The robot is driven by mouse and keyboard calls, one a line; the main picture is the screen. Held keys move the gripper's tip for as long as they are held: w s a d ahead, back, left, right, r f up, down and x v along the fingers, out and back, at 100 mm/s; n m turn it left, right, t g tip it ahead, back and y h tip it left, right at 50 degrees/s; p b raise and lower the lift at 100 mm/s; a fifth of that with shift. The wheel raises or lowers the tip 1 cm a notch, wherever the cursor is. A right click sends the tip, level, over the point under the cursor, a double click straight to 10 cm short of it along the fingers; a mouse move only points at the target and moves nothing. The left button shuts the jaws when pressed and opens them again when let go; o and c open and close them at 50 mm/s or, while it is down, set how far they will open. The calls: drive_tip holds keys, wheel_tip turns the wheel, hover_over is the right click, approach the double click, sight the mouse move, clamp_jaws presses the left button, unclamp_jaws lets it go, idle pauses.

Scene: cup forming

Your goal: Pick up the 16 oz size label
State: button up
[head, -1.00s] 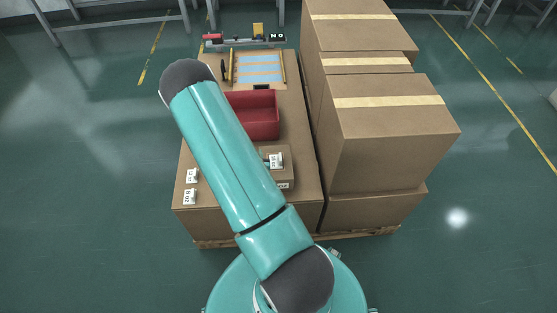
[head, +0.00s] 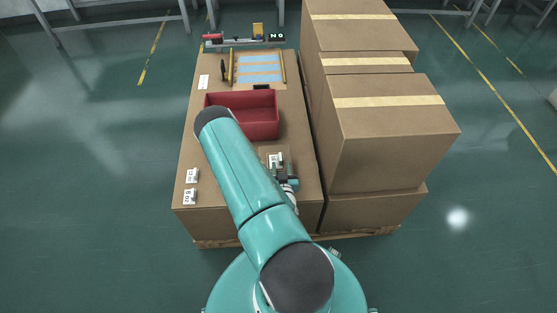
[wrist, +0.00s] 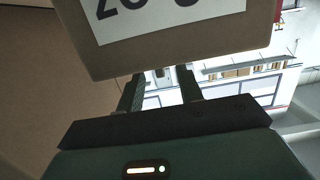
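My gripper (head: 286,180) is at the small cardboard box (head: 266,151) on the near right of the brown table surface. In the wrist view, my two fingers (wrist: 160,92) stand apart with a gap between them. Their tips run up to the lower edge of a brown piece (wrist: 255,35) with a white label (wrist: 170,18). Its cut-off print seems to begin with "20". A white label (head: 276,160) lies on the small box. Two more white labels, a farther one (head: 191,176) and a nearer one (head: 189,197), lie at the near left. I cannot tell which label reads 16 oz.
A red bin (head: 262,125) stands behind the small box. Another white label (head: 204,82) and a blue-striped panel (head: 260,68) lie farther back. Tall stacked cartons (head: 390,130) rise close on the right. The green floor on the left is open.

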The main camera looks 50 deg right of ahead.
sight(280, 155)
drive_tip(key=x, duration=0.7)
drive_tip(key=shift+r, duration=0.1)
clamp_jaws()
